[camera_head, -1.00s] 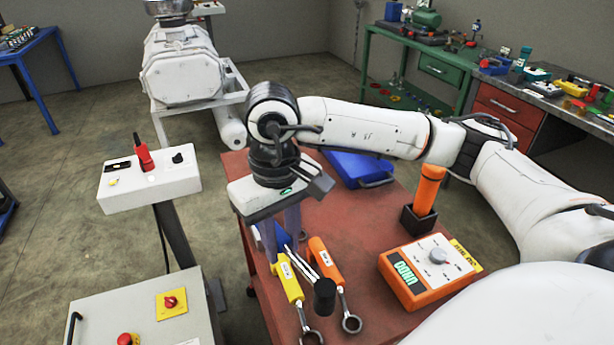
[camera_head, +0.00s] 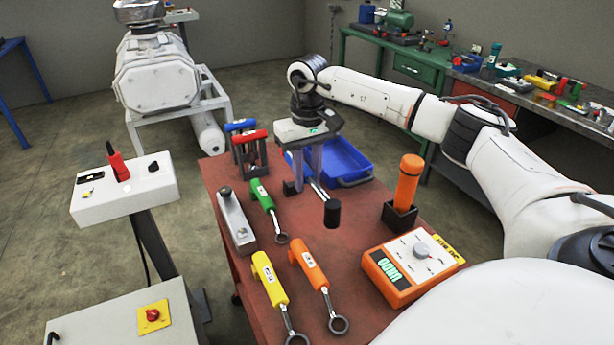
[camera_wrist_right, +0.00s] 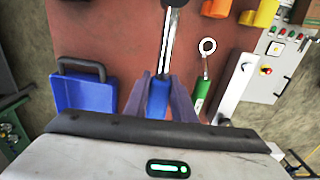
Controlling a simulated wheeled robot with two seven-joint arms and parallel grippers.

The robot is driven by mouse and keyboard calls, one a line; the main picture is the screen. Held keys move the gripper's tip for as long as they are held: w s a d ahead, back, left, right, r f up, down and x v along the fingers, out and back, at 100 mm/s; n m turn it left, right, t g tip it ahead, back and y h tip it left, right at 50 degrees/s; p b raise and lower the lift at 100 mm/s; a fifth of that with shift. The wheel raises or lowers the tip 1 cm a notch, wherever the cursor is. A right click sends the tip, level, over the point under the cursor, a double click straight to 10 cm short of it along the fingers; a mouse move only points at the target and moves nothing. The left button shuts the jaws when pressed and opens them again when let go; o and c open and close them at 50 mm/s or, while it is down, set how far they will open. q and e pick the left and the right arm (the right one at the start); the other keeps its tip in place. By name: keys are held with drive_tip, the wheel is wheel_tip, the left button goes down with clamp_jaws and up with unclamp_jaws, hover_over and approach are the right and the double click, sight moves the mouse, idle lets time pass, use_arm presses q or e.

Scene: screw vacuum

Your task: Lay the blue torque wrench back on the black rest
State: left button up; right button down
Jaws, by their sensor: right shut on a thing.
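The blue torque wrench has a blue handle (camera_wrist_right: 157,100) between my right gripper's fingers in the right wrist view. Its silver shaft and black head (camera_head: 332,213) point toward the near side in the head view. My right gripper (camera_head: 308,188) is shut on the handle over the far part of the red table; the fingers hide much of it. A small black block (camera_head: 292,187) shows beside the fingers and may be part of the black rest; most of it is hidden. I cannot tell whether the wrench touches it. My left gripper is not in view.
Green (camera_head: 262,195), yellow (camera_head: 269,278) and orange (camera_head: 314,270) wrenches lie on the red table (camera_head: 345,245). A blue tray (camera_head: 352,168) is behind the gripper. Blue-and-red-handled tools (camera_head: 250,137), a grey bar (camera_head: 235,221), an orange meter (camera_head: 412,268) and a black holder (camera_head: 399,217) stand around.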

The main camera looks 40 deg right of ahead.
drive_tip(key=shift+r, duration=0.1)
drive_tip(key=shift+f+b, duration=1.15)
drive_tip(key=shift+f, duration=1.5)
